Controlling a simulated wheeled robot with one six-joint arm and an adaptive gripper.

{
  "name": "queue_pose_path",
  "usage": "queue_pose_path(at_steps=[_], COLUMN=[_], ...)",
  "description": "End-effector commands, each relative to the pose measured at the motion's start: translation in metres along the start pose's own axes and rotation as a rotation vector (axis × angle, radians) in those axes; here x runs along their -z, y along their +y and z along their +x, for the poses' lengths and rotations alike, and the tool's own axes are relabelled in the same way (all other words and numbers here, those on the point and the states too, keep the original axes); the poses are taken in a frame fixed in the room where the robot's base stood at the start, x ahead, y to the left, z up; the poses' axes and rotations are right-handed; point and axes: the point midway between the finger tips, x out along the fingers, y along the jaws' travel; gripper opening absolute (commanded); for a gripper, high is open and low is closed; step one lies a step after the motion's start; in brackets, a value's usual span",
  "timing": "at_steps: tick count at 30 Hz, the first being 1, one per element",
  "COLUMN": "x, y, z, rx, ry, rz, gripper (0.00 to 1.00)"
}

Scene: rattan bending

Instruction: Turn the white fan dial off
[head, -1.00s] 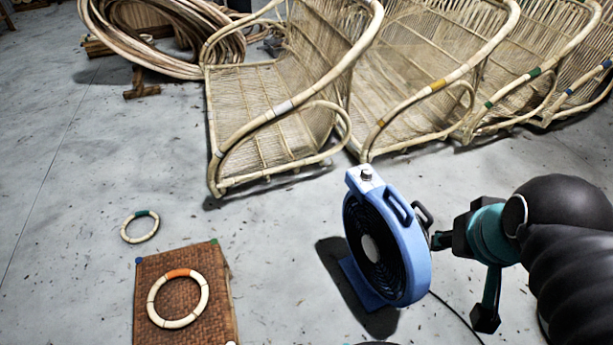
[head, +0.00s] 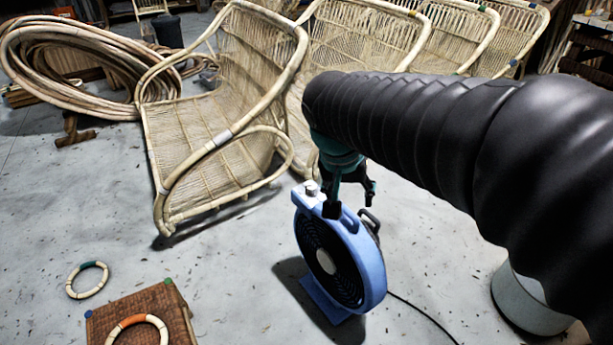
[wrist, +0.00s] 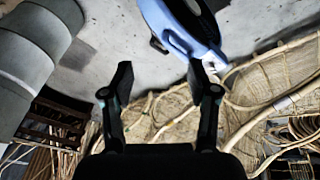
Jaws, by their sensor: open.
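The floor fan (head: 368,262) is blue with a dark grille and stands on a blue foot. Its small pale dial (head: 311,188) sits on the top left corner of the housing; its setting is too small to read. My gripper (head: 350,205) is by the fan's top, just right of the dial in the head view, and partly hides the top edge. In the wrist view my gripper (wrist: 160,78) has its two fingers apart with nothing between them.
Woven rattan chair frames (head: 215,130) stand behind the fan. A rattan coil (head: 75,65) lies at the back left. A woven box (head: 165,310) and a ring (head: 87,280) are at front left. A cable (head: 420,308) trails right across the floor towards a grey cylinder (head: 525,300).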

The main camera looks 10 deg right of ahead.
Motion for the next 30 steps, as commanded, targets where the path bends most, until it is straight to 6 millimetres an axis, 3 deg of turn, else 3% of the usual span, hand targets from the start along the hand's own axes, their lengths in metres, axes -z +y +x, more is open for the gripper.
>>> queue_pose_path(at_steps=[15, 30], x=[0.085, 0.135], y=[-0.073, -0.172], z=[0.056, 0.135], rx=[-0.331, -0.551], ry=[0.06, 0.37], rz=[0.309, 0.6], gripper=[0.59, 0.59])
